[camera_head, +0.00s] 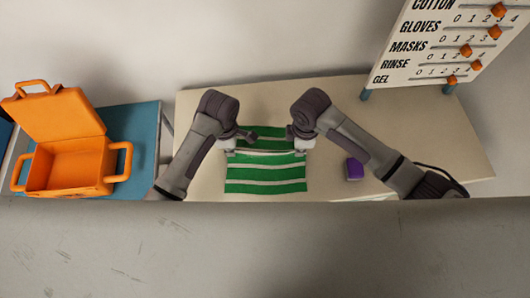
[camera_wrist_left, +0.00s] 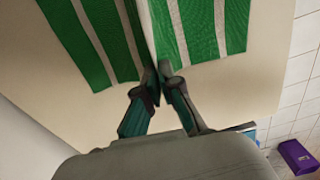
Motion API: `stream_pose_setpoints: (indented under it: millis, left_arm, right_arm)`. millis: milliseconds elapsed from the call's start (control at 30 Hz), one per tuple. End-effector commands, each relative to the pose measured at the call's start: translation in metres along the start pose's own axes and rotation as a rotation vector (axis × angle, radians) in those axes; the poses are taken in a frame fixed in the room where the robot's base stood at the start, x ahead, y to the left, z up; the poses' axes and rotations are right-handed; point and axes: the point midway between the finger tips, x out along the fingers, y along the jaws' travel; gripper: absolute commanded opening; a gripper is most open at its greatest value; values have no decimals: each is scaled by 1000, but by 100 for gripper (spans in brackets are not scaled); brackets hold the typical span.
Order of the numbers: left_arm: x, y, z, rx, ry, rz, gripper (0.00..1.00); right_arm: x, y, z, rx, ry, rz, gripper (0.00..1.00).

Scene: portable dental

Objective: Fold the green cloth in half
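The green cloth (camera_head: 265,172) with white stripes lies on the cream table, and a narrow raised ridge runs across it from side to side. My left gripper (camera_head: 230,150) is at the cloth's left edge, at one end of the ridge. In the left wrist view its fingertips (camera_wrist_left: 161,72) are together on the cloth's edge, with the raised fold (camera_wrist_left: 150,35) running away from them. My right gripper (camera_head: 301,149) is at the right edge, at the ridge's other end. Its fingertips are small here, but the ridge stretches taut to them.
A purple block (camera_head: 354,169) sits on the table (camera_head: 420,130) right of the cloth. An open orange case (camera_head: 70,165) stands on a blue surface at left. A slider board (camera_head: 440,45) stands at the back right. The table's right part is clear.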

Motion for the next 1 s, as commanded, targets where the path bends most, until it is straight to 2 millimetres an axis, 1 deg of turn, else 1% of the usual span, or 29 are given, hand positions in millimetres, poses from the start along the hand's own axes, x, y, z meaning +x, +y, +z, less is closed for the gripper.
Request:
stream_pose_setpoints:
  millis: [33,100,433,567,667,1000]
  left_arm:
    - [-8,0,0,0,0,0,0]
    - [-11,0,0,0,0,1,0]
    - [-10,0,0,0,-1,2,0]
    - [-16,1,0,0,-1,2,0]
    - [-27,1,0,-1,-1,2,0]
    - [-85,0,1,-1,-2,1,0]
  right_arm:
    - [-8,0,0,0,0,0,0]
    - [-10,0,0,0,1,1,0]
    - [-10,0,0,0,1,2,0]
    - [-16,1,0,0,1,2,0]
    - [-27,1,-1,0,1,2,0]
    - [-85,0,-1,-1,1,1,0]
